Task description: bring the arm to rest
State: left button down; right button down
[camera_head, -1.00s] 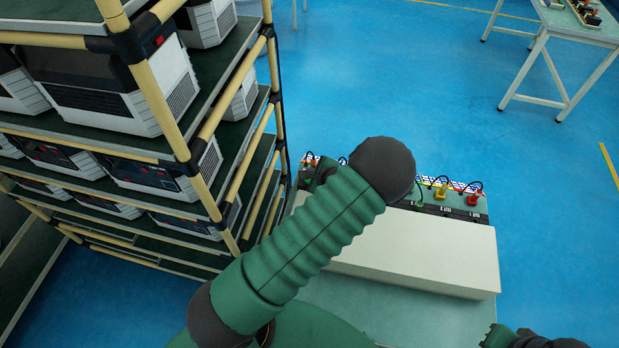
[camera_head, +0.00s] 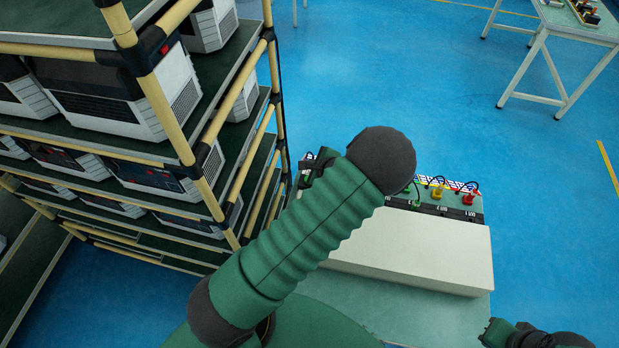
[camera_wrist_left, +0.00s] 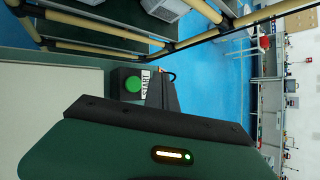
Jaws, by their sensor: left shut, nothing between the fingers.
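My left arm (camera_head: 310,240), a ribbed green sleeve with dark grey rounded ends, reaches across the middle of the head view and hides part of the bench. My left gripper is not clearly visible in the head view. In the left wrist view, the dark fingers of my left gripper (camera_wrist_left: 160,92) are together and empty, in front of the green housing. Beside them in that picture is a dark box with a green button (camera_wrist_left: 134,84) and a START label; contact cannot be told. A dark and green part of my right arm (camera_head: 535,335) shows at the bottom right; its jaw state is unclear.
A rack (camera_head: 190,150) with yellow poles and several white-grey units stands close on the left. A bench with a long cream box (camera_head: 420,250) and coloured connectors (camera_head: 468,198) lies beyond my arm. A table (camera_head: 560,30) stands far right. The blue floor between is clear.

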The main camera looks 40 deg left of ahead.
dwell(0.4)
pick_arm(q)
jog(key=s+d+n+h+b, duration=0.1)
jog(key=s+d+n, duration=0.1)
jog(key=d, duration=0.1)
jog(key=s+d+r+n+g+h+b, duration=0.1)
jog(key=s+d+n, duration=0.2)
jog(key=s+d+r+n+h, duration=0.1)
jog(key=s+d+n+h, duration=0.1)
jog(key=s+d, duration=0.1)
jog(key=shift+d+r+n+g+b, duration=0.1)
jog(key=shift+d+n+g+b, duration=0.25)
jog(key=shift+d, duration=0.2)
jog(key=s+d+r+n+h+b, duration=0.1)
jog(key=s+d+r+n+h, duration=0.1)
jog(key=d, duration=0.4)
jog(key=s+d+r+n+t+h, duration=0.1)
jog(key=s+d+r+n+h, duration=0.1)
jog(key=s+d+n, duration=0.1)
jog(key=s+d, duration=0.1)
jog(key=d, duration=0.1)
jog(key=shift+s+d+r+h+b, duration=0.3)
jog(key=shift+s+d+r+b, duration=0.05)
jog(key=shift+s+r+b, duration=0.05)
jog(key=shift+s, duration=0.15)
